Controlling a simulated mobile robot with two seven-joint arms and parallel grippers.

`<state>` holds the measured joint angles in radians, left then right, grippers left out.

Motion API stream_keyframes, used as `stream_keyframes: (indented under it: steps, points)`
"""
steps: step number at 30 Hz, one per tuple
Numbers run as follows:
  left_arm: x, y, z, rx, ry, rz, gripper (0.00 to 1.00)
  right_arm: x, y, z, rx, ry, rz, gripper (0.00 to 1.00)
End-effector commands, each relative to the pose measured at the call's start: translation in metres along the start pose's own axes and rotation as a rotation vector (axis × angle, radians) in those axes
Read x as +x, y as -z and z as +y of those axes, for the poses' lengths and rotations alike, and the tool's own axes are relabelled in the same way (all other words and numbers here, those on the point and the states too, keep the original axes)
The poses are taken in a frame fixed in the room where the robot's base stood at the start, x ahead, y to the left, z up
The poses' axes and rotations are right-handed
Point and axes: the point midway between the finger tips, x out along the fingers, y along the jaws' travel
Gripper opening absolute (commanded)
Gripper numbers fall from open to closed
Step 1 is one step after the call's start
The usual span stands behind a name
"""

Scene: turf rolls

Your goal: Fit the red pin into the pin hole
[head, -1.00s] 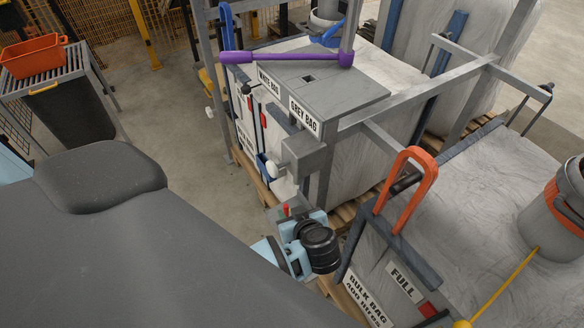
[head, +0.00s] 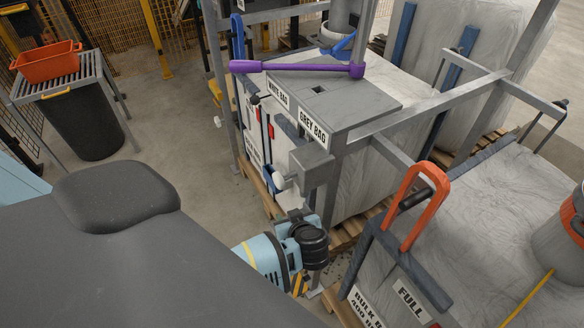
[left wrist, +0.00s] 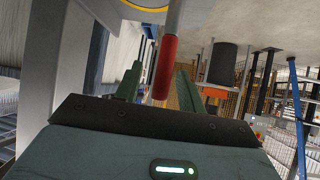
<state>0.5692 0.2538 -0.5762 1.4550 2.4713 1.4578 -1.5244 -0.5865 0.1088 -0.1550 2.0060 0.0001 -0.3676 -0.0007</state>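The red pin (left wrist: 166,68) shows in the left wrist view as a red grip with a grey shaft running up out of the picture. It lies between the two green fingers of my left gripper (left wrist: 160,66), close to the right one, with a narrow gap seen at the left one. I cannot tell whether the fingers clamp it. In the head view my left gripper (head: 291,217) is beside the grey metal frame, below a bracket box (head: 312,166), and the pin is hidden. I cannot make out the pin hole. My right gripper is not in view.
A purple bar (head: 300,67) lies across the grey plate (head: 355,100) on the frame. An orange handle (head: 428,205) stands over the full bulk bag at right. An orange crate (head: 47,63) sits on a rack at left. Open floor lies between rack and frame.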

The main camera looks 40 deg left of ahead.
Motion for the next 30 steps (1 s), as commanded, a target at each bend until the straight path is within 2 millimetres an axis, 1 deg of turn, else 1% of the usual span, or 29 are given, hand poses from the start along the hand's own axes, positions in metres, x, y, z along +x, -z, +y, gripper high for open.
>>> stream_keyframes:
  steps: [5, 6, 15, 25, 30]
  points:
    - [0.0, 0.0004, 0.0005, -0.001, -0.001, 0.0, 0.4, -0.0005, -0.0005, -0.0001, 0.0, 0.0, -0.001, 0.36]
    - [0.0, 0.0004, 0.0004, -0.001, -0.001, 0.0, 0.38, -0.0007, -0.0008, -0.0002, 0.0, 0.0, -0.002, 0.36]
    - [-0.0003, 0.0003, 0.0004, 0.0, -0.001, 0.0, 0.0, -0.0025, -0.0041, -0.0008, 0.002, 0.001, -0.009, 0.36]
    - [-0.0009, 0.001, 0.0007, -0.001, -0.002, 0.0, 0.0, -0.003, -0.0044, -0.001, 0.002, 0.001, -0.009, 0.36]
    - [-0.0057, 0.0079, 0.001, -0.003, -0.003, 0.0, 0.0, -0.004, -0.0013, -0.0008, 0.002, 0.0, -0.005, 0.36]
